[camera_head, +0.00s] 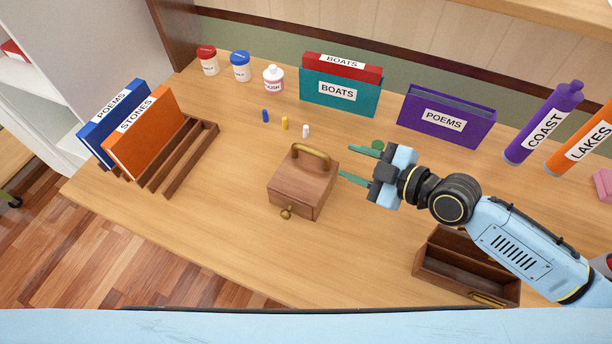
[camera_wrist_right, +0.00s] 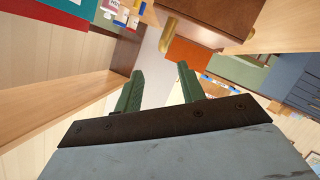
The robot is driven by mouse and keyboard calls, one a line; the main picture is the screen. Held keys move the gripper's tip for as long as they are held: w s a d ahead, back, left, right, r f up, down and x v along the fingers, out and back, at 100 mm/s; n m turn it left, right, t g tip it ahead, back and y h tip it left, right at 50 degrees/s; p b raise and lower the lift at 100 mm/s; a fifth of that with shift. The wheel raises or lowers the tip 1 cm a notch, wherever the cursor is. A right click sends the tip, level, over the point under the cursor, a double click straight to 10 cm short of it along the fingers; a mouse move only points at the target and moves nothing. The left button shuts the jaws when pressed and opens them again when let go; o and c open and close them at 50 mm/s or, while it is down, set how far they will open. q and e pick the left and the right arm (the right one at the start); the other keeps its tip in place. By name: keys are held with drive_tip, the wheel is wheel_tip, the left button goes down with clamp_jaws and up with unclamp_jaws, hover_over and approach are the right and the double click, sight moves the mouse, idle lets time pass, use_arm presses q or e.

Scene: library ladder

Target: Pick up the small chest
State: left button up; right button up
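The small chest (camera_head: 302,193) is a brown wooden box on the middle of the table, with a brass arched handle (camera_head: 312,156) on its lid and a brass knob (camera_head: 286,213) at its front. It also shows at the top of the right wrist view (camera_wrist_right: 215,14). My right gripper (camera_head: 354,161) is to the right of the chest, with its green fingers apart and pointing toward it. Nothing is between the fingers, which also show apart in the right wrist view (camera_wrist_right: 160,90). My left gripper is not in view.
A wooden rack with POEMS and STONES books (camera_head: 146,134) stands left. BOATS box files (camera_head: 340,90), a purple POEMS file (camera_head: 444,118) and small bottles (camera_head: 273,78) stand behind. An open wooden box (camera_head: 460,272) lies under my right arm. The table left of the chest is clear.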

sight(318, 153)
drive_tip(key=x, duration=0.6)
drive_tip(key=shift+a, duration=0.2)
drive_tip(key=shift+s+x, duration=0.2)
drive_tip(key=shift+x, duration=2.5)
drive_tip(key=shift+a+f, duration=0.1)
drive_tip(key=shift+a, duration=0.05)
clamp_jaws()
